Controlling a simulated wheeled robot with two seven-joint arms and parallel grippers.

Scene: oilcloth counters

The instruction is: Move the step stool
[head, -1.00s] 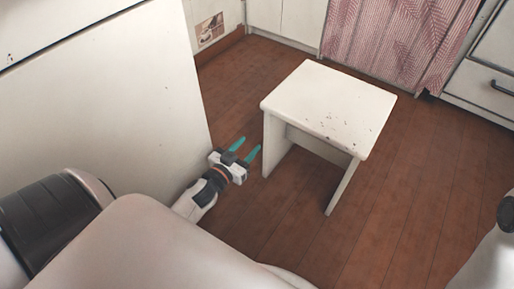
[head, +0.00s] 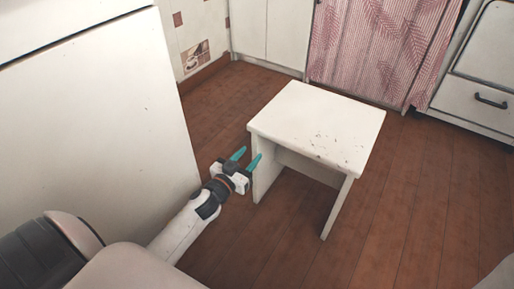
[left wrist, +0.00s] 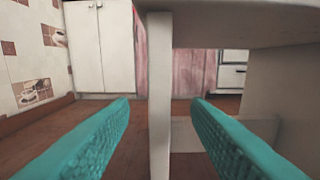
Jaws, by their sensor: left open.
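A white step stool (head: 318,122) with worn paint stands upright on the wooden floor, in the middle of the head view. My left gripper (head: 247,158) has teal fingers, open and empty, at the near edge of the stool's left side panel. In the left wrist view, that panel's narrow edge (left wrist: 160,100) shows upright between the two spread fingers (left wrist: 160,112), with the seat's underside (left wrist: 235,10) above. I cannot tell whether the fingertips reach past the edge. My right gripper is out of view.
A white cabinet side (head: 95,125) stands close left of my left arm. White cupboards (head: 270,35), a pink patterned curtain (head: 375,50) and a white stove (head: 485,75) line the back. The brown floor (head: 430,190) right of the stool is clear.

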